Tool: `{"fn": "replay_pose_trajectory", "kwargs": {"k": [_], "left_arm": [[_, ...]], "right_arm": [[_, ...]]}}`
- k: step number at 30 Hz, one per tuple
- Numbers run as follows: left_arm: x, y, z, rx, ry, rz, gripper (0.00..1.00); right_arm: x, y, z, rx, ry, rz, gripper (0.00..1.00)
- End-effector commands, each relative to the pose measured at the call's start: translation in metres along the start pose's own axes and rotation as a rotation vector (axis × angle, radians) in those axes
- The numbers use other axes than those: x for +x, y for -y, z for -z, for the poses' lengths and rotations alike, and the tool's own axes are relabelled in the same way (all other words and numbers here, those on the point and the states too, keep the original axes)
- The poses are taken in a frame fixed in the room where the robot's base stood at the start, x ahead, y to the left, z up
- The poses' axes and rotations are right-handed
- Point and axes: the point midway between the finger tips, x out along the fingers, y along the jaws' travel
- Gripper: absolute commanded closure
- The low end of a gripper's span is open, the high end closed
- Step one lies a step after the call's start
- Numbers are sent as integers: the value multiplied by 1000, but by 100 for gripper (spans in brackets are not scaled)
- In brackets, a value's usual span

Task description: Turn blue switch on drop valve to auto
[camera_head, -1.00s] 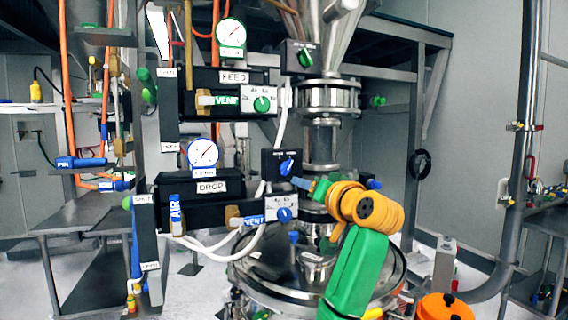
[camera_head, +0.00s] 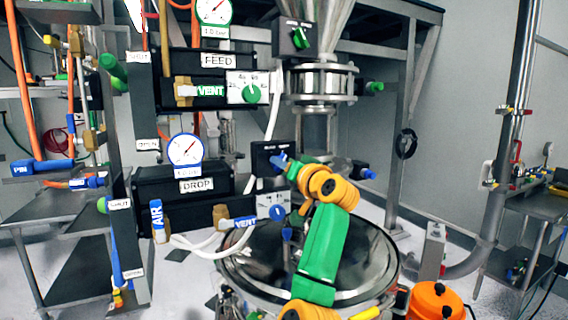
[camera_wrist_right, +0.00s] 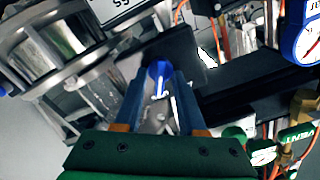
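The blue switch (camera_head: 279,160) sits on the front of a small black box (camera_head: 262,172) beside the DROP panel (camera_head: 197,184). In the right wrist view the blue switch (camera_wrist_right: 158,75) shows between the fingertips, in front of a dark box. My right gripper (camera_head: 286,163) is at the switch, coming in from the lower right. Its fingers (camera_wrist_right: 160,88) are parted, one on each side of the switch; I cannot tell whether they touch it. The switch's label is too small to read. My left gripper is not in view.
A blue-knobbed white dial (camera_head: 273,208) sits just below, with a blue VENT valve (camera_head: 240,222) left of it. The FEED panel (camera_head: 218,62) is above, with a green switch (camera_head: 299,38). A round metal vessel (camera_head: 382,262) stands beneath my right arm.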

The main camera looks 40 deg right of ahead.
Motion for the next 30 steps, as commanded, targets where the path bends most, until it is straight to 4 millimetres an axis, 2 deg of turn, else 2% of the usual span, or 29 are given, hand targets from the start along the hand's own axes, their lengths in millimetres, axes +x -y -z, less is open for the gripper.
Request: {"fn": "replay_pose_trajectory", "kwargs": {"k": [1,3,4,17,23,30], "left_arm": [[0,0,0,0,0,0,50],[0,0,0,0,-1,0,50],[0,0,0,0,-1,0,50],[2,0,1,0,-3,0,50],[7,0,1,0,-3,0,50],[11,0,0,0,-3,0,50]], "right_arm": [[0,0,0,0,0,0,77],[0,0,0,0,0,0,96],[0,0,0,0,0,0,100],[0,0,-1,-45,0,-1,100],[0,-1,-1,-166,0,-2,100],[0,0,0,-385,-2,-1,100]]}}
